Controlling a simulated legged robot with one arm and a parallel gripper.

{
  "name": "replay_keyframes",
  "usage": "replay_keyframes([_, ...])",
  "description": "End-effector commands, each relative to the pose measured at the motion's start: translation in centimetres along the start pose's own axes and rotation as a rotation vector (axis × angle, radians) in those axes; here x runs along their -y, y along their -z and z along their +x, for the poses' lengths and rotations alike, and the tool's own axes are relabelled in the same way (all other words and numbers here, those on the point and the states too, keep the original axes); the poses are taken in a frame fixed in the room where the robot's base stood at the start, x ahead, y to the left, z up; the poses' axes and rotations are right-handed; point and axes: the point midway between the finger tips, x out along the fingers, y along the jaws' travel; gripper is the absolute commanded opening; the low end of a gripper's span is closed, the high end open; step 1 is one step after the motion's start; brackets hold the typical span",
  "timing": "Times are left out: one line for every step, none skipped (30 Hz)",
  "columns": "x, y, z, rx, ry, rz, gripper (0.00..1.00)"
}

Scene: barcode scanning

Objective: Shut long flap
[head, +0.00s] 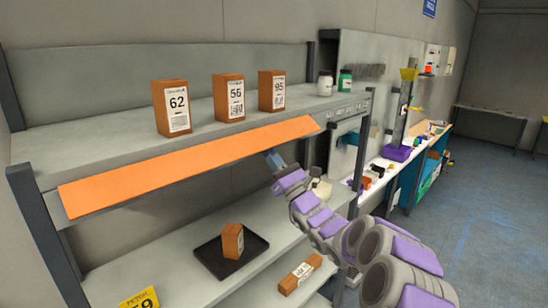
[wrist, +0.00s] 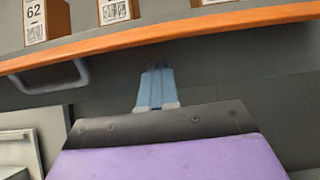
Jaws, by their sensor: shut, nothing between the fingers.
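The long orange flap (head: 190,165) runs along the front edge of the top shelf in the head view. It slants outward from the shelf. In the wrist view its orange edge (wrist: 200,31) crosses the upper part of the picture, with a grey handle (wrist: 50,83) hanging below it at left. My gripper (head: 270,156) is just below the flap's right part in the head view. In the wrist view my gripper (wrist: 154,75) has its blue fingers together with nothing between them, below the orange edge. I cannot tell whether the fingertips touch the flap.
Orange boxes labelled 62 (head: 172,108), 56 (head: 229,98) and 95 (head: 272,91) stand on the top shelf. Two jars (head: 345,82) stand at its right end. A black tray (head: 211,258) with a box lies below. Open floor (head: 475,220) is at right.

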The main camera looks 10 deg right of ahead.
Motion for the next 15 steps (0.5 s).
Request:
replay_keyframes([0.3, -0.1, -0.1, 0.001, 0.002, 0.000, 0.00])
replay_keyframes([0.4, -0.2, -0.2, 0.002, 0.003, 0.001, 0.00])
replay_keyframes([0.6, -0.2, -0.3, 0.002, 0.003, 0.001, 0.00])
replay_keyframes([0.7, -0.3, -0.4, 0.003, 0.003, 0.001, 0.00])
replay_keyframes([0.7, -0.3, -0.4, 0.003, 0.004, 0.001, 0.00])
replay_keyframes([0.7, -0.3, -0.4, 0.003, 0.003, 0.001, 0.00])
replay_keyframes([0.7, -0.3, -0.4, 0.003, 0.003, 0.001, 0.00])
replay_keyframes([0.6, -0.2, -0.3, 0.002, 0.003, 0.001, 0.00])
replay_keyframes([0.4, -0.2, -0.2, 0.002, 0.002, 0.000, 0.00])
replay_keyframes([0.3, -0.1, -0.1, 0.001, 0.002, 0.000, 0.00])
replay_keyframes([0.1, -0.1, 0.0, 0.000, 0.001, -0.001, 0.00])
replay_keyframes([0.0, -0.2, 0.0, 0.000, 0.001, -0.001, 0.00])
replay_keyframes([-0.1, -0.3, 0.1, -0.001, 0.000, -0.001, 0.00])
replay_keyframes([-0.2, -0.3, 0.2, -0.002, -0.001, -0.002, 0.00])
replay_keyframes([-0.4, -0.4, 0.3, -0.003, -0.002, -0.003, 0.00])
